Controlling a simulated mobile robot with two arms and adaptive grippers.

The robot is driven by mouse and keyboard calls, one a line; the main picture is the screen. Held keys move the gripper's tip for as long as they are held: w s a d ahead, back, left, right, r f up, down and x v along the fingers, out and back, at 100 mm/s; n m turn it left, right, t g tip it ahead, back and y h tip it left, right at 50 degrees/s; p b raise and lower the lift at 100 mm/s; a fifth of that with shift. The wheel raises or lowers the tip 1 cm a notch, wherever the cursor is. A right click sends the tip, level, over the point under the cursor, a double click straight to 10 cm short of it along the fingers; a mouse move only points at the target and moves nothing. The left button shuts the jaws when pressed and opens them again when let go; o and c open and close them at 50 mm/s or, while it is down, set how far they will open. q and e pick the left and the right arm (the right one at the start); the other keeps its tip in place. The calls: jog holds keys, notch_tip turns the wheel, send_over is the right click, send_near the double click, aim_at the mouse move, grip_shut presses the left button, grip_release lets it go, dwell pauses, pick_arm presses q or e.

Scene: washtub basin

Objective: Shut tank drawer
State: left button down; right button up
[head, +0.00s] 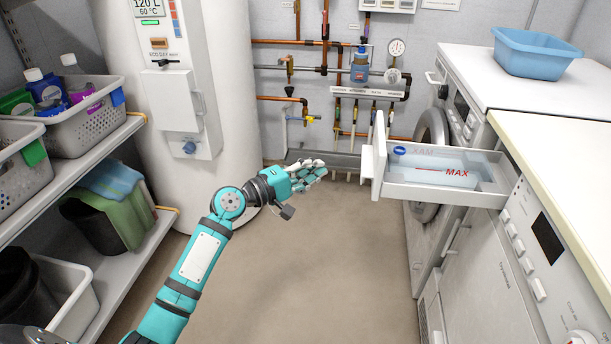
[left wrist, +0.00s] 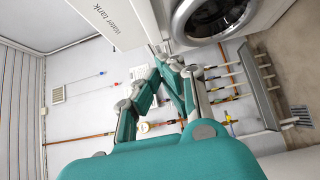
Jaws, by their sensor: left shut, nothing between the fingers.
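The tank drawer (head: 378,160) is pulled out from the white machine on the right. Its white front panel faces left, and a bluish tank marked MAX (head: 435,172) lies inside. In the left wrist view, the drawer front (left wrist: 110,18) with the words "water tank" shows at the top, above the fingers. My left gripper (head: 317,170) is to the left of the drawer front, with a gap between them in the head view. Its fingers (left wrist: 170,68) are shut and hold nothing. My right gripper is not in view.
The machine with buttons (head: 530,265) and a washer (head: 432,140) line the right side. A blue basin (head: 535,55) sits on top. Shelves with baskets (head: 90,115) and a white boiler (head: 185,90) are on the left. Pipes run along the back wall. The middle floor is clear.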

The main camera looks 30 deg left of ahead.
pick_arm(q)
jog(key=w+d, duration=0.5)
jog(key=d, duration=0.1)
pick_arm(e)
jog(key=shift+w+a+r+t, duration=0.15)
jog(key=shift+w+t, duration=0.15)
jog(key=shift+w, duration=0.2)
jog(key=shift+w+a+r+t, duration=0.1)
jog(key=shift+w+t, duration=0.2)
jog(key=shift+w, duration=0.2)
